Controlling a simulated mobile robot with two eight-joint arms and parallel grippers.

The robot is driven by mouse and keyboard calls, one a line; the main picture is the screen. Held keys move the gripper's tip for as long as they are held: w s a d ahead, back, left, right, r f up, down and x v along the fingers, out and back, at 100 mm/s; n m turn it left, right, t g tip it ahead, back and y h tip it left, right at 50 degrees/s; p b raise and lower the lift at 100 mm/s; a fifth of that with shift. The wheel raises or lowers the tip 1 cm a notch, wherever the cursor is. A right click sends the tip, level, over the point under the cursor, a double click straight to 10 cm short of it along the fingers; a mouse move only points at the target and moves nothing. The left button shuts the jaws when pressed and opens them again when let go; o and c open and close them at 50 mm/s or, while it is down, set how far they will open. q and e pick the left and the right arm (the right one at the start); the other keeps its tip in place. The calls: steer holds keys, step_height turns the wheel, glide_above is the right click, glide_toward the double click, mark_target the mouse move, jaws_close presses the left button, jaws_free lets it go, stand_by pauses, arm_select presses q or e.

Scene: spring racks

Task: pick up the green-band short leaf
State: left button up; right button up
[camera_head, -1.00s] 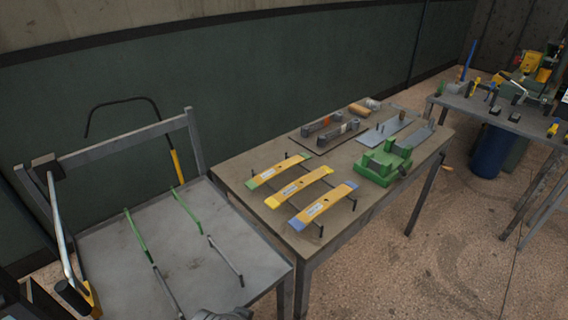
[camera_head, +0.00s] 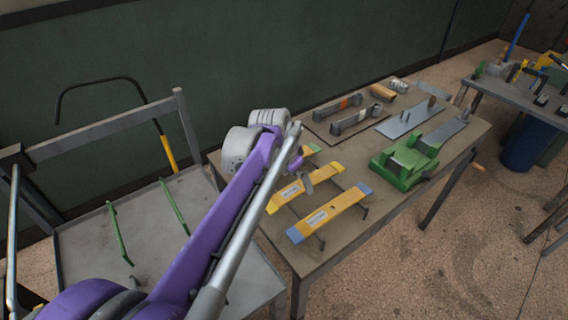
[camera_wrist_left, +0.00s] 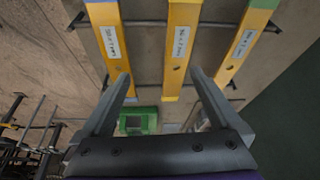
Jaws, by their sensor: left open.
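The green-band leaf (camera_head: 312,150) lies on the table, the one of three yellow leaves closest to the wall. In the head view my left arm hides most of it, leaving mainly its green end. In the left wrist view it is the right-hand leaf (camera_wrist_left: 243,45). My left gripper (camera_wrist_left: 160,78) is open and empty above the leaves, its fingers either side of the middle, yellow-band leaf (camera_wrist_left: 181,45). The green-band leaf is to the right of both fingers there. The blue-band leaf (camera_head: 330,213) lies nearest the front. My right gripper is not in view.
A green vise-like fixture (camera_head: 408,160) stands right of the leaves. Grey clamps (camera_head: 350,119) and flat plates (camera_head: 410,117) lie behind. Thin dark rods stick out from under the leaves. A grey bench (camera_head: 85,235) with green rods is at the left.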

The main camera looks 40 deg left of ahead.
arm_select(q)
steer(key=w+a+m, duration=0.1)
steer(key=w+a, duration=0.5)
steer(key=a, duration=0.8)
steer(key=shift+h, duration=0.3)
steer(key=x, duration=0.4)
steer(key=shift+w+r, duration=0.15)
steer(key=shift+w, duration=0.25)
steer(key=shift+w+a+x, duration=0.15)
steer(key=shift+x, duration=1.4)
steer(key=shift+w+a+x, duration=0.15)
steer(key=shift+x, duration=1.4)
steer(key=shift+r, duration=0.1)
jaws_close()
